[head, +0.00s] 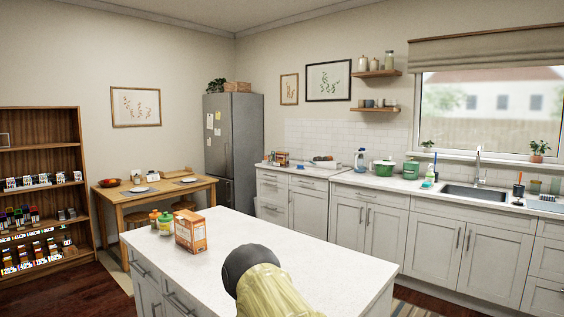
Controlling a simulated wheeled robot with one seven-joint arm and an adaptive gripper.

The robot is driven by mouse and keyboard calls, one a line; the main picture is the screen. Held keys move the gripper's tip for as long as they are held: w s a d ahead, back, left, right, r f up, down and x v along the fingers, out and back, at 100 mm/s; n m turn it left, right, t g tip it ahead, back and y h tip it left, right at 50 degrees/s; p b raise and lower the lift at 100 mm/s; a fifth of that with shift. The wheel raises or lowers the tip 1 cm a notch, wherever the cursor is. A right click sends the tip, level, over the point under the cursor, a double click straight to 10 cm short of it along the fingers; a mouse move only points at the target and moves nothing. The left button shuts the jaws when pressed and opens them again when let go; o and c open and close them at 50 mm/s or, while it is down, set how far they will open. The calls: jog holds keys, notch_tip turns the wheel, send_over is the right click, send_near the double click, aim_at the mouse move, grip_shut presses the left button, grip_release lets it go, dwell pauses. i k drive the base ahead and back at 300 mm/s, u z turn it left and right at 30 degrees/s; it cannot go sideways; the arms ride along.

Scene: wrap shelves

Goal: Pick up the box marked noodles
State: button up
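An orange box (190,230) with a pale label stands upright on the white island counter (310,255). Its print is too small for me to read, so I cannot tell whether it says noodles. Another small orange and white box (281,158) stands on the back counter left of the stove area; its marking is also unreadable. A yellow and dark rounded shape, seemingly part of my arm, rises over the island's front edge, right of and nearer than the orange box. My gripper is not visible.
A green jar (166,224) and an orange-topped bottle (154,217) stand just left of the box. The island's right part is clear. A shelf unit (40,148) with small packages stands far left, near a wooden table (160,197). A green pot (383,168) sits on the back counter.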

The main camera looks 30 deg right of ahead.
aim_at(280, 155)
jog(key=z, duration=2.3)
jog(key=i, duration=5.25)
jog(key=u, duration=2.75)
